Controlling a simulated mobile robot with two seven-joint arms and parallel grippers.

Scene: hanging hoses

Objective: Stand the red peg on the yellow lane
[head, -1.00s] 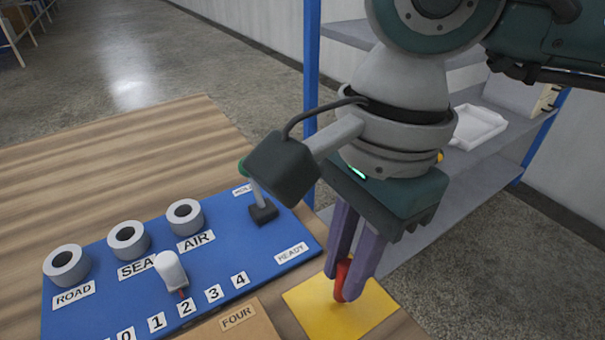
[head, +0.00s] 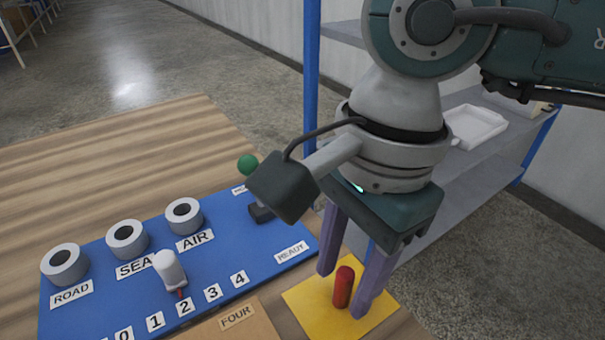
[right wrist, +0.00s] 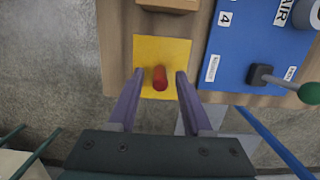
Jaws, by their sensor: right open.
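The red peg (head: 343,287) stands upright on the yellow lane (head: 315,306), near the lane's right part in the head view. It also shows in the right wrist view (right wrist: 159,78), on the yellow lane (right wrist: 176,50). My right gripper (head: 344,296) is open, with its two purple fingers on either side of the peg and a gap to each. In the right wrist view my right gripper (right wrist: 160,84) shows the peg between its fingertips, not touched. My left gripper is not in view.
A blue panel (head: 215,262) with grey rings, labels, a white-capped lever (head: 170,270) and a green-knobbed lever (head: 247,165) lies left of the lane. A wooden block labelled FOUR (head: 250,327) is beside the lane. A shelf with a white tray (head: 478,127) stands behind.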

